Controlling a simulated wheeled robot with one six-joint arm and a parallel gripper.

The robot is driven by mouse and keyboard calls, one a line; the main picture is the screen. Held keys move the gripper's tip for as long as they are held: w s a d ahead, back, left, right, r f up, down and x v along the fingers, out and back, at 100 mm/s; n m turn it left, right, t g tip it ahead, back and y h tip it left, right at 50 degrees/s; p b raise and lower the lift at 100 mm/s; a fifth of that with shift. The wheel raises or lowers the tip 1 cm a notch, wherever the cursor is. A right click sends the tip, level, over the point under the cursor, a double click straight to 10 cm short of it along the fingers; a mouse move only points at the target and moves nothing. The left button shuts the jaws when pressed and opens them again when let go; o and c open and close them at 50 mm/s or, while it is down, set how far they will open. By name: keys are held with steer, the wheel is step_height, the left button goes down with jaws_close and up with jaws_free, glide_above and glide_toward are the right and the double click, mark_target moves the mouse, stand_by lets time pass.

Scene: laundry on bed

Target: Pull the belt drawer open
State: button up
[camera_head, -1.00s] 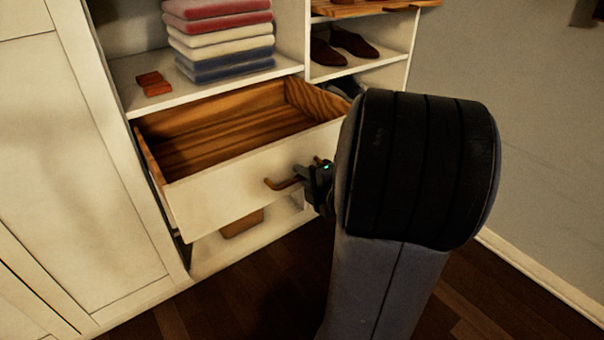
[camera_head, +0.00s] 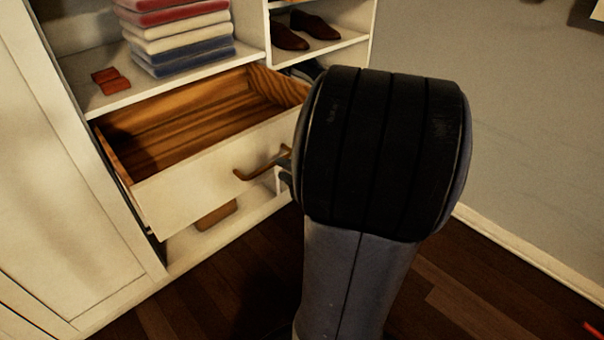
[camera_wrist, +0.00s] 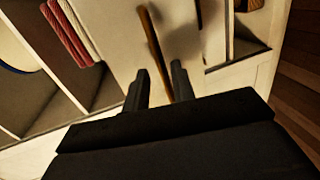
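The belt drawer (camera_head: 215,180) is a white-fronted drawer with a wooden inside, standing well out of the cabinet and empty where I can see. Its brown bar handle (camera_head: 250,173) is on the front. In the head view my arm hides most of my gripper; only a small part shows by the handle's right end. In the wrist view my gripper (camera_wrist: 160,88) has its two dark fingers apart, with the handle (camera_wrist: 153,40) running into the gap between them. I cannot tell whether a finger touches it.
Folded towels (camera_head: 180,35) and a small red-brown item (camera_head: 111,80) sit on the shelf above the drawer. Brown shoes (camera_head: 303,31) stand on a shelf to the right. A brown box (camera_head: 217,214) lies below the drawer.

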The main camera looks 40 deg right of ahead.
mark_target(272, 163)
steer(key=shift+p+v, duration=0.65)
steer(key=shift+v, duration=2.15)
steer(key=shift+b+x, duration=1.7)
steer(key=shift+x, duration=3.75)
steer(key=shift+r, duration=0.15)
